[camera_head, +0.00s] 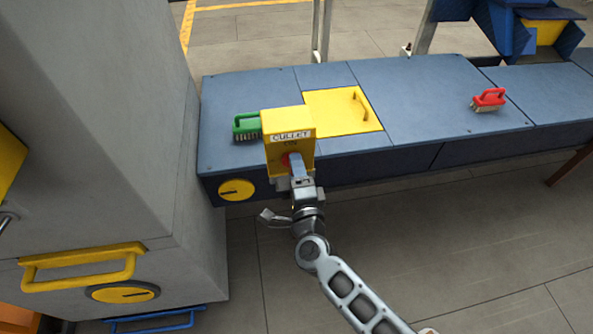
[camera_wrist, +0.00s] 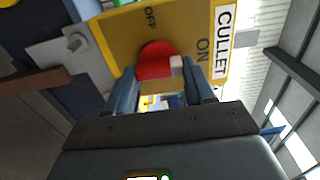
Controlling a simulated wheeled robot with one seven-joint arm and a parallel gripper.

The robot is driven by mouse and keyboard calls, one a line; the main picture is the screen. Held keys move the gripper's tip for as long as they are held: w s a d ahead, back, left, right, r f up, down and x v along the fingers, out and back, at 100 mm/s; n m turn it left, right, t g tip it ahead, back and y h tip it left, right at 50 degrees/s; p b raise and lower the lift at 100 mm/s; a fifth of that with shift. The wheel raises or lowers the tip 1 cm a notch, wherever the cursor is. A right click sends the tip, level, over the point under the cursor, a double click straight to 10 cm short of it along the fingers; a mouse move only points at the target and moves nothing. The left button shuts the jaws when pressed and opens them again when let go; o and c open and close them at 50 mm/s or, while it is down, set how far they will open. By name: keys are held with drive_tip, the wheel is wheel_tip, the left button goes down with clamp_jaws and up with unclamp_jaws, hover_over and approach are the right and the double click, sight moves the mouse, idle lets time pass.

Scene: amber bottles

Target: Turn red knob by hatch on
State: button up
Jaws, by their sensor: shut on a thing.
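The red knob (camera_head: 285,159) is on the front of a yellow box marked CULLET (camera_head: 288,123), beside the yellow hatch (camera_head: 330,112) in the blue bench. My gripper (camera_head: 295,164) reaches the box from the front and covers most of the knob in the head view. In the wrist view the red knob (camera_wrist: 155,60) is between the two fingers of my gripper (camera_wrist: 163,77), which is shut on it. OFF and ON are lettered on the box face. A pale mark on the knob lies on its right side, towards the ON lettering. The hatch lies closed.
A green brush (camera_head: 246,127) lies left of the box, and a red brush (camera_head: 488,99) at the bench's right. A yellow dial (camera_head: 236,190) is on the bench front. A grey cabinet (camera_head: 100,130) stands close on the left. The floor at the right front is clear.

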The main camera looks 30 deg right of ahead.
drive_tip(key=o, duration=1)
drive_tip(key=shift+o, duration=0.2)
drive_tip(key=v, duration=0.8)
drive_tip(key=s+d+r+n+g+y+p, duration=0.1)
drive_tip(key=s+r+n+p, duration=0.3)
drive_tip(key=s+r+n, duration=0.7)
drive_tip(key=s+d+r+n+g+y+p, duration=0.1)
drive_tip(key=s+r+n+y+p, duration=0.3)
drive_tip(key=s+r+n, duration=0.6)
drive_tip(key=s+r, duration=0.3)
drive_tip(key=s, duration=0.9)
drive_tip(key=shift+r+n+y, duration=0.3)
drive_tip(key=shift+r+n, duration=0.1)
